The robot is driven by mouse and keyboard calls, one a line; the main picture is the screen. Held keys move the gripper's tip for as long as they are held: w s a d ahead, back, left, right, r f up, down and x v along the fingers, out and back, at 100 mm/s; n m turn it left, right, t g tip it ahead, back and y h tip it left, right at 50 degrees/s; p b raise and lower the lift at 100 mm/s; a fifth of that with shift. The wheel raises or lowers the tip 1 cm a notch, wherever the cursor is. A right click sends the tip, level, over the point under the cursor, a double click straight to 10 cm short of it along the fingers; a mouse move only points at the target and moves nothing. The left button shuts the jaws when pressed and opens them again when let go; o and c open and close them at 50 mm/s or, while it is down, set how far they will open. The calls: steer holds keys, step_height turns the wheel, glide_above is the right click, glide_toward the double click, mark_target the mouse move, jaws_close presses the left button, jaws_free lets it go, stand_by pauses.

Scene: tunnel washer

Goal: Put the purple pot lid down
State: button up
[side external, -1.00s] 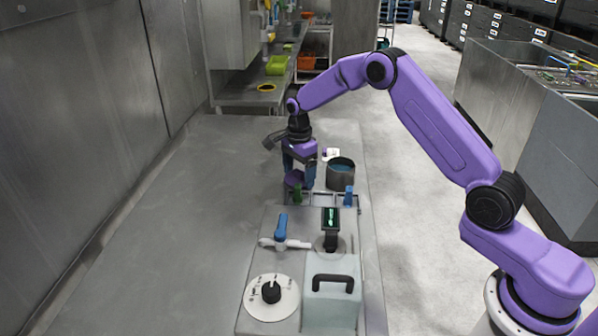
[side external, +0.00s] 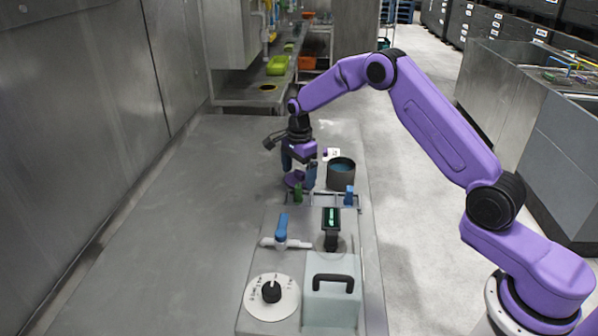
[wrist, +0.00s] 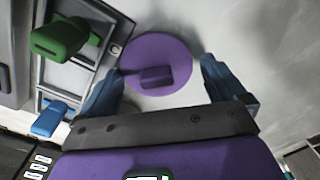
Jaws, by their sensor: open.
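The purple pot lid (side external: 294,181) is at the bench top beneath my gripper, left of the dark round pot. In the wrist view it shows as a purple disc (wrist: 178,48) with a block-like handle (wrist: 156,77). My gripper (side external: 298,177) is open, and its blue fingers stand apart on either side of the handle in the wrist view (wrist: 160,88). Neither finger visibly touches the handle. Whether the lid lies fully flat is hard to tell. The dark pot (side external: 341,181) stands to the right, with blue inside.
A metal rack with a green handle (side external: 297,193) and a blue handle (side external: 349,196) lies just in front of the lid. Nearer are a blue-handled valve (side external: 282,226), a dial (side external: 271,292) and a pale box (side external: 331,304). The bench to the left is clear.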

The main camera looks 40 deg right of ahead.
mark_target(299, 172)
step_height(299, 172, up, 12)
steer(key=shift+s+r, duration=0.15)
steer(key=shift+s, duration=0.1)
stand_by(0.3)
steer(key=s+a+r+n, duration=0.2)
steer(key=s+a+n, duration=0.3)
steer(key=s+n, duration=0.4)
steer(key=s+a+r+n, duration=0.2)
steer(key=s+a+n, duration=0.4)
steer(key=s, duration=0.6)
steer(key=s+d+f+n, duration=0.1)
steer(key=s+d+n, duration=0.2)
steer(key=s+n, duration=0.4)
steer(key=s+d+f+n, duration=0.1)
steer(key=s+d+n, duration=0.3)
steer(key=s, duration=1.2)
steer(key=n, duration=0.4)
steer(key=shift+s+f+n, duration=0.15)
steer(key=shift+f+n, duration=0.15)
steer(key=shift+f, duration=0.1)
